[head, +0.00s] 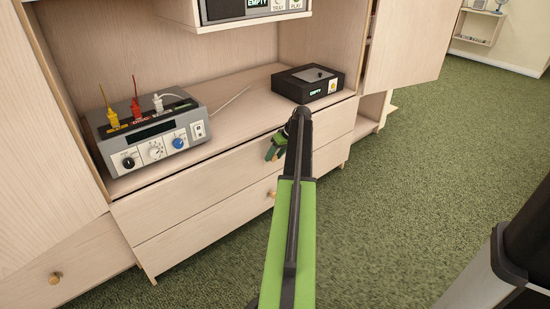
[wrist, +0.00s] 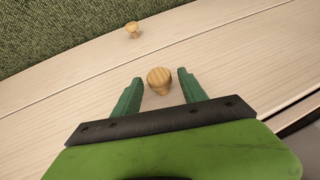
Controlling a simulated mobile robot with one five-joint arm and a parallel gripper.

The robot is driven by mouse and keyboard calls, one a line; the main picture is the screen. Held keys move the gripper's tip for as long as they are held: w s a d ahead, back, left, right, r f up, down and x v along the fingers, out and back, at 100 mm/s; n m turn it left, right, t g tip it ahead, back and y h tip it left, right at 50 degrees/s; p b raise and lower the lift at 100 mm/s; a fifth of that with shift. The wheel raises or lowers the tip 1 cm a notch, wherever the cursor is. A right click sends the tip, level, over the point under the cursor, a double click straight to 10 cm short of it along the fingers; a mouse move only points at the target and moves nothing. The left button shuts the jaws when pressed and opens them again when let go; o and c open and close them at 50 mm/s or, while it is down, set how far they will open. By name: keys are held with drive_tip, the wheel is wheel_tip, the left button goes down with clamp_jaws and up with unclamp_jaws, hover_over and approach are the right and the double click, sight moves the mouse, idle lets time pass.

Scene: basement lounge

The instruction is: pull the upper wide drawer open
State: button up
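The upper wide drawer (head: 185,190) is the long pale wood front just under the counter, and it looks shut. Its round wooden knob (wrist: 159,76) shows in the wrist view, between the two green fingers of my gripper (wrist: 160,73). The fingers are open, with a gap on each side of the knob. In the head view my gripper (head: 276,150) is at the drawer front, and my arm hides part of it and the knob. The lower wide drawer (head: 200,228) looks shut, with its own knob (head: 271,194), which also shows in the wrist view (wrist: 132,29).
A grey device with plugs (head: 155,136) and a black box (head: 307,83) stand on the counter (head: 240,99). A cabinet door (head: 408,45) stands open at right. Another drawer (head: 75,268) is at lower left. Green carpet (head: 420,165) in front is clear.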

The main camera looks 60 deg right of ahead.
clamp_jaws()
idle(1.2)
